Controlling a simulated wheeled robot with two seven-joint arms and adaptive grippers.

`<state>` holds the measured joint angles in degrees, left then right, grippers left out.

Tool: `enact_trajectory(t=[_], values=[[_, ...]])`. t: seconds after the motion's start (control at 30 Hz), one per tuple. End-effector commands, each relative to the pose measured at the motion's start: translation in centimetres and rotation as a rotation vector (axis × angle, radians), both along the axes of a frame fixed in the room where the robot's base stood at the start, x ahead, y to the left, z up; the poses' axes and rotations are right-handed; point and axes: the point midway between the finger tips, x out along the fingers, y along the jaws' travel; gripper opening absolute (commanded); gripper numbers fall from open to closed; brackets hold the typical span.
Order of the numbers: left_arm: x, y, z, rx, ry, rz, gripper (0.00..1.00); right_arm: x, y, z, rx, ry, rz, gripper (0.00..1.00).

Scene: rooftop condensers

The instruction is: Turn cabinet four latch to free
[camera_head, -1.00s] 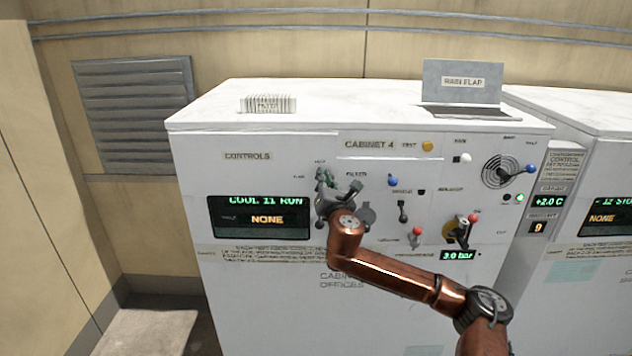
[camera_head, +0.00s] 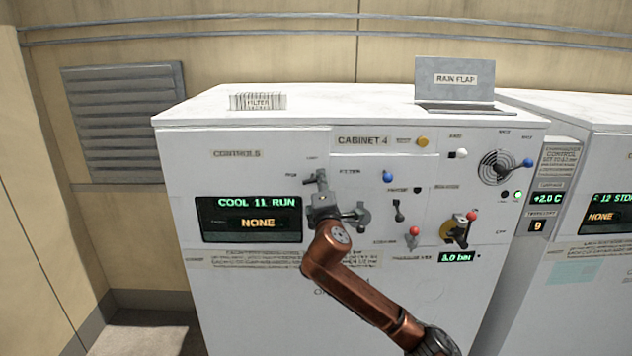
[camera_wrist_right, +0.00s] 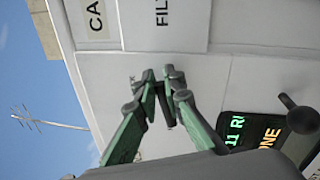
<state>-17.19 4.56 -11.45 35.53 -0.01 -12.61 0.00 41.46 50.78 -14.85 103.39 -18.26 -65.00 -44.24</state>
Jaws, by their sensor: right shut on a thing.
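Cabinet four (camera_head: 225,295) is the white unit filling the middle of the head view, with a "CABINET 4" label on its front. My right gripper (camera_head: 321,184) is at its panel, just right of the display, beside small labels too blurred to read. In the right wrist view, the green-sided fingers of my right gripper (camera_wrist_right: 163,88) come together on a small dark handle (camera_wrist_right: 166,108), which I take for the latch. The fingers hide most of it, so its exact angle is unclear. My left gripper is not in view.
The display (camera_head: 250,221) reads "COOL 11 RUN" and "NONE". A grey round fitting (camera_head: 357,216) sits close right of my gripper. A red-tipped lever (camera_head: 413,233), a blue knob (camera_head: 387,177) and a fan dial (camera_head: 497,168) are farther right. A filter (camera_head: 258,101) lies on top.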

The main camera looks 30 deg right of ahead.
Motion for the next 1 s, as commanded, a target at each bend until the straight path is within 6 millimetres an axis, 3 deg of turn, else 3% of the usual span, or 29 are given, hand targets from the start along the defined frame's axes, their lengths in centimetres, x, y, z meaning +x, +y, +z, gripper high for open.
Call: enact_trajectory(t=[0.4, 1.0], values=[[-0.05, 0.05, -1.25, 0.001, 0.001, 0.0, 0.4, -0.01, 0.22, -0.27, 0.18, -0.118, 0.005, 0.0], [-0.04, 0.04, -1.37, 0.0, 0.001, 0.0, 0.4, 0.05, 0.4, -0.12, 0.21, -0.139, 0.006, 0.0]])
